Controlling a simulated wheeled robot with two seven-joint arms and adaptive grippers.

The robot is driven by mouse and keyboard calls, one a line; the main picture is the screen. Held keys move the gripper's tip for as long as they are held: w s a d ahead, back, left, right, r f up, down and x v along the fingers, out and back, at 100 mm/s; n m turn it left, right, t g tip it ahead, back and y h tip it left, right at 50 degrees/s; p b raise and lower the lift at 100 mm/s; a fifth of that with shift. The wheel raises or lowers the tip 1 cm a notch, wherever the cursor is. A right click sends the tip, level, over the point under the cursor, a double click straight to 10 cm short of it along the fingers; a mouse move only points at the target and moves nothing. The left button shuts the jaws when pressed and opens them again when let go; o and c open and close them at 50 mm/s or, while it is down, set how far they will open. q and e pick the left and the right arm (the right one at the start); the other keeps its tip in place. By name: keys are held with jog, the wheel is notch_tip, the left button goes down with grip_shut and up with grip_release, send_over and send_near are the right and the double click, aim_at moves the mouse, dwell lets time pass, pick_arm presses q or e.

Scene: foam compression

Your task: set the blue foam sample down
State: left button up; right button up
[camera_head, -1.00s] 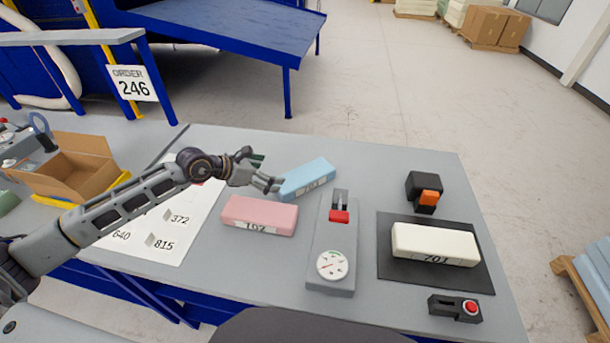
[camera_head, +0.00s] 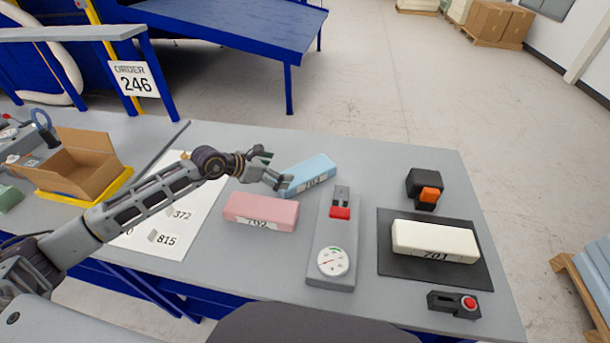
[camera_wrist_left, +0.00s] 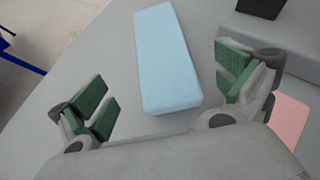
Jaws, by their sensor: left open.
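The blue foam sample (camera_head: 311,174) is a light blue block with a label on its near side. It lies flat on the grey table behind the pink foam block. In the left wrist view the blue sample (camera_wrist_left: 165,60) lies lengthwise ahead of the fingers, its near end close to the gap between them. My left gripper (camera_head: 276,168) is at the left end of the blue sample. In the left wrist view its green-padded fingers (camera_wrist_left: 165,95) are wide apart with nothing between the pads. My right gripper is not in view.
A pink foam block (camera_head: 260,211) lies in front of the blue one. A grey gauge device (camera_head: 333,240) stands right of it. A white foam block (camera_head: 434,241) rests on a black mat (camera_head: 395,270). A cardboard box (camera_head: 80,165) stands at left. The back right tabletop is clear.

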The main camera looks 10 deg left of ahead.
aim_at(301, 172)
pick_arm(q)
jog(key=shift+p+x, duration=0.35)
jog(key=shift+x, duration=2.45)
jog(key=shift+p+x, duration=0.55)
jog(key=shift+x, duration=2.05)
jog(key=shift+s, duration=0.1)
jog(key=c, duration=0.9)
